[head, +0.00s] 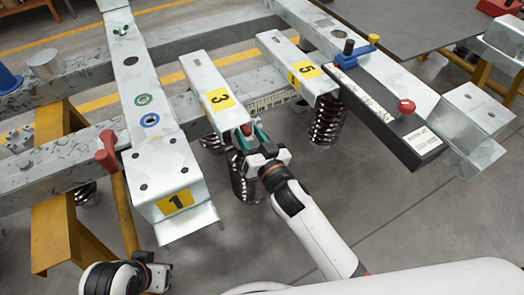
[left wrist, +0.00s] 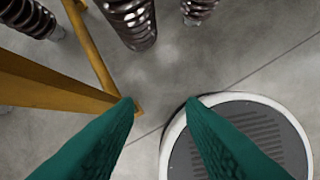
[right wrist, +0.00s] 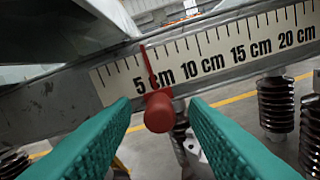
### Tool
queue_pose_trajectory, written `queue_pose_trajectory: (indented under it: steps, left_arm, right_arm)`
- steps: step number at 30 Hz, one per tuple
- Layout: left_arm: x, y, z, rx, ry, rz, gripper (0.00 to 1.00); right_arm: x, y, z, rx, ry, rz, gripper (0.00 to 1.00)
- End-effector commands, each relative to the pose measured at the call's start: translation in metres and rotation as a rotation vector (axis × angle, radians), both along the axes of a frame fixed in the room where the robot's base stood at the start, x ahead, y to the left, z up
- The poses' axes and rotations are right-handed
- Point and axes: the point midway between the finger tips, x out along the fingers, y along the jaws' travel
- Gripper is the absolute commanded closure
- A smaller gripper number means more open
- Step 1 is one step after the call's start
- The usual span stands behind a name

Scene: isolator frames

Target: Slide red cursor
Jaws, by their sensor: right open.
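The red cursor (right wrist: 160,112) has a round knob and a thin red pointer. In the right wrist view it sits on the white centimetre scale (right wrist: 215,50), with its pointer close to the 5 cm label. In the head view its red knob (head: 246,130) shows by the tips of my right gripper (head: 251,136). My right gripper is open, with its teal fingers (right wrist: 160,104) spread to either side of the knob. I see gaps between knob and fingers. My left gripper (left wrist: 162,101) is open and empty over the floor; its fingers are out of the head view.
The scale runs along a grey beam (head: 180,108) behind metal bars marked 1, 3 and 5. A red handle (head: 107,152) is on the left.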

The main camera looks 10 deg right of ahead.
Motion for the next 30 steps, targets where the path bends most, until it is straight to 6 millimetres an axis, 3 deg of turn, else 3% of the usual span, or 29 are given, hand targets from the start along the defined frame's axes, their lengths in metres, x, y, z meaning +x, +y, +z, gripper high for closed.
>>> queue_pose_trajectory:
  steps: [9, 15, 21, 30]
  left_arm:
    - [0.0, 0.0, 0.011, 0.0, 0.0, 0.0, 0.64]
    - [0.002, 0.0, 0.011, 0.0, -0.003, 0.0, 0.64]
    - [0.002, 0.0, -0.002, 0.002, 0.015, 0.001, 0.64]
    - [0.003, 0.0, -0.002, 0.002, 0.011, -0.001, 0.64]
  right_arm:
    - [-0.061, -0.022, 0.0, 0.001, 0.005, -0.001, 0.59]
    - [-0.087, -0.031, 0.0, 0.001, 0.001, 0.0, 0.59]
    - [-0.096, -0.035, 0.0, 0.001, 0.001, 0.0, 0.59]
    - [-0.096, -0.035, 0.0, 0.001, 0.0, 0.0, 0.59]
